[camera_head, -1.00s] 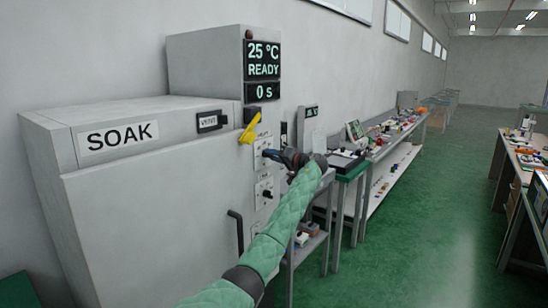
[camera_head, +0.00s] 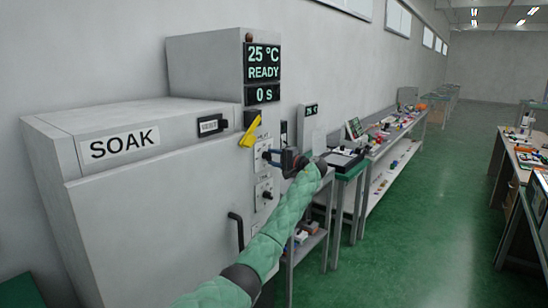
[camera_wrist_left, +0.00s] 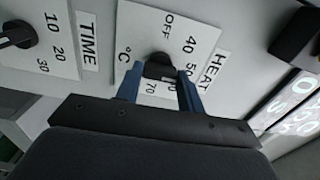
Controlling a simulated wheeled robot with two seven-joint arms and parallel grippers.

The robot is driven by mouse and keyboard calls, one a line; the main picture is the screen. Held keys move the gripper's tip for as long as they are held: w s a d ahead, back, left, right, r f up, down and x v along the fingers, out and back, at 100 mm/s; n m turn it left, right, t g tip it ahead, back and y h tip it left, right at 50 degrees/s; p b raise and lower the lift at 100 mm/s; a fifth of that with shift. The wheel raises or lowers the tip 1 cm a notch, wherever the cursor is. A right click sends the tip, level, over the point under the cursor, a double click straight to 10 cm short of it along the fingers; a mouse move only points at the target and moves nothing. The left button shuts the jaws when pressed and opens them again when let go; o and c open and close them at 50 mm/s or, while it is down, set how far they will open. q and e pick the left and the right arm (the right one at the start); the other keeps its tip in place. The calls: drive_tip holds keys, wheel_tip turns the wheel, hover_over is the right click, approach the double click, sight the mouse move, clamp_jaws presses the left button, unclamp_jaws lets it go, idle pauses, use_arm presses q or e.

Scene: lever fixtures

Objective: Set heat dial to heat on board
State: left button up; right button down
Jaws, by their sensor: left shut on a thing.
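The heat dial (camera_wrist_left: 160,66) is a black knob on a white plate (camera_wrist_left: 128,45) marked OFF, 40, 50 and 70, beside a HEAT label (camera_wrist_left: 207,72), in the left wrist view. My left gripper (camera_wrist_left: 160,84) has its two blue fingers on either side of the knob and is shut on it. The fingers hide part of the scale, so the dial's exact setting cannot be read. In the head view, my left gripper (camera_head: 272,156) is at the upper dial plate (camera_head: 261,150) on the SOAK machine's board. My right gripper is not in view.
The time dial (camera_wrist_left: 14,36) has its own plate beside the heat dial; it shows below it in the head view (camera_head: 266,194). A yellow lever (camera_head: 250,130) sits just above the heat plate. A black handle (camera_head: 236,230) sticks out lower down. Displays read 25 °C READY (camera_head: 263,62).

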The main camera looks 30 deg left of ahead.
use_arm(q)
drive_tip(key=shift+r, duration=0.1)
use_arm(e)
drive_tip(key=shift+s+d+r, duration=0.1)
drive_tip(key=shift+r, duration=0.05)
use_arm(q)
drive_tip(key=o, duration=1)
drive_tip(key=shift+w, duration=0.1)
drive_tip(key=d+b, duration=0.2)
drive_tip(key=d, duration=0.6)
drive_tip(key=shift+s, duration=0.3)
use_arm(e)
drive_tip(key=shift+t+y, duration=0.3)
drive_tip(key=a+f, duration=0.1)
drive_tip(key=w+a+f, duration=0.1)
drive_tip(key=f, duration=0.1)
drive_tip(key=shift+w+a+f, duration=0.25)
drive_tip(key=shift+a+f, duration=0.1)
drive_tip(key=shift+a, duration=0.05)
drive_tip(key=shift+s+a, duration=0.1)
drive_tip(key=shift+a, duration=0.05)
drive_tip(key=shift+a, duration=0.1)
